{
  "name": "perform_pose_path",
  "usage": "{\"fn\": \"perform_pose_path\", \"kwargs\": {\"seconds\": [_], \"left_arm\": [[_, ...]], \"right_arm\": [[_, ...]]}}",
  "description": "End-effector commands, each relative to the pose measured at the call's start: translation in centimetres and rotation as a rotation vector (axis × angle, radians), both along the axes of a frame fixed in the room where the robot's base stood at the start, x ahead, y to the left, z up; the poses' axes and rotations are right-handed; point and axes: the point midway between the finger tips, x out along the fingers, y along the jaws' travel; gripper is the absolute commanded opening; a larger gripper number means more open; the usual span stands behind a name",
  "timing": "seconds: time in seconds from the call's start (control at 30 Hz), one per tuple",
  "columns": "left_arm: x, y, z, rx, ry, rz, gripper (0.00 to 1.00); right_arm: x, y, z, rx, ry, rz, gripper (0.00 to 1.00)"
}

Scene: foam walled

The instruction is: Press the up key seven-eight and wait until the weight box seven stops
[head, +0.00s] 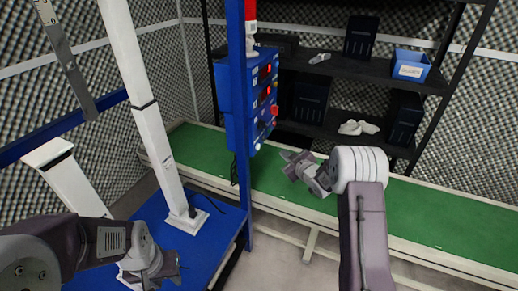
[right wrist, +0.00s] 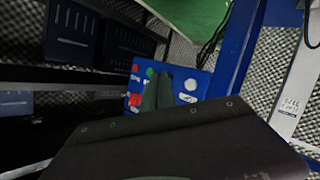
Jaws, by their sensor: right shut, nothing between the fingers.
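The blue control box (head: 232,92) hangs on a blue post in the head view. Its face carries lit red displays, a red button and smaller keys. The panel (right wrist: 192,84) also shows in the right wrist view, with red, green, white and blue keys. I cannot read which key is up seven-eight. My right gripper (head: 290,160) is shut and empty, to the right of and below the box in the head view. Its dark fingers (right wrist: 157,90) cover part of the panel; contact cannot be told. My left gripper (head: 160,272) is low at the left. I cannot identify weight box seven.
A green-topped conveyor (head: 420,222) runs behind and below the right arm. Dark shelves (head: 335,70) with a blue bin (head: 410,65), black boxes and white shoes stand behind it. A white column (head: 150,120) rises from a blue platform (head: 215,225) at the left.

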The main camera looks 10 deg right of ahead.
Motion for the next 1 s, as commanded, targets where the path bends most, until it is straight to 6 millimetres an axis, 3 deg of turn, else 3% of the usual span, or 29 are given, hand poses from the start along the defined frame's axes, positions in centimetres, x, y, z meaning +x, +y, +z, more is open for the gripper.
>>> {"fn": "perform_pose_path", "kwargs": {"seconds": [0.4,1.0], "left_arm": [[0.0,0.0,-1.2,0.0,0.0,0.0,0.36],[0.0,0.0,-1.3,0.0,0.0,0.0,0.36]], "right_arm": [[3.2,4.9,-0.1,-0.001,-0.001,0.003,0.0],[3.9,5.8,0.0,0.0,0.001,0.001,0.0]]}}
